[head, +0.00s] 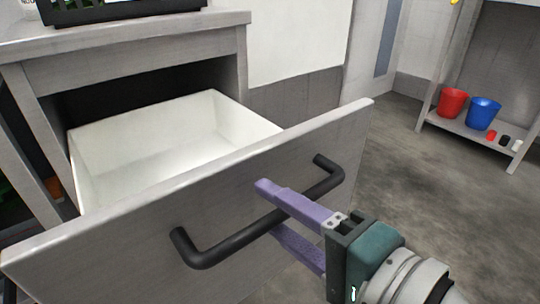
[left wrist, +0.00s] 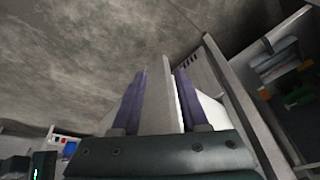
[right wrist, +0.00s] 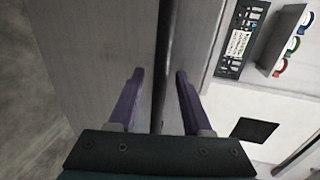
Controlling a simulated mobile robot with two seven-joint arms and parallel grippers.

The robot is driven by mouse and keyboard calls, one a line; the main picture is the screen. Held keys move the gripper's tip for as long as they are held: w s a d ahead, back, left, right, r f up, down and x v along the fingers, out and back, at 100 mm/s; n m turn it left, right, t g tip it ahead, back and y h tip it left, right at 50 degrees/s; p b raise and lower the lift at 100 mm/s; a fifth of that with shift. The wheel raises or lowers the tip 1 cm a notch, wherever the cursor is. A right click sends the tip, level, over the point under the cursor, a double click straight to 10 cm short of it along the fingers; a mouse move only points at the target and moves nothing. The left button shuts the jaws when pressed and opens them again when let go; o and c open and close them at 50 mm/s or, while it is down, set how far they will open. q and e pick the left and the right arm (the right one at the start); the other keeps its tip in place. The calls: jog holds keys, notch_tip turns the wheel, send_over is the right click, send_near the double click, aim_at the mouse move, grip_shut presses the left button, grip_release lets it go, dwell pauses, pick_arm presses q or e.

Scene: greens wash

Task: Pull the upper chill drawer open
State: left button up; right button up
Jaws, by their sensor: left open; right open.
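The upper chill drawer stands pulled out, its grey front (head: 100,255) well clear of the cabinet and its white inside (head: 170,140) visible and empty. A black bar handle (head: 225,245) is fixed across the front. My right gripper (head: 268,210) is open, with one purple finger above the bar and one below it. In the right wrist view the handle (right wrist: 164,60) runs between the spread fingers (right wrist: 159,73). My left gripper (left wrist: 159,72) shows only in its own wrist view. It is open, and a pale upright edge appears between its fingers; whether they touch it I cannot tell.
A grey counter (head: 130,28) with a black crate (head: 120,10) stands above the drawer. At the right, a low shelf (head: 465,130) holds a red bucket (head: 452,102) and a blue bucket (head: 483,113). The floor (head: 410,180) between is clear.

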jog(key=v, duration=1)
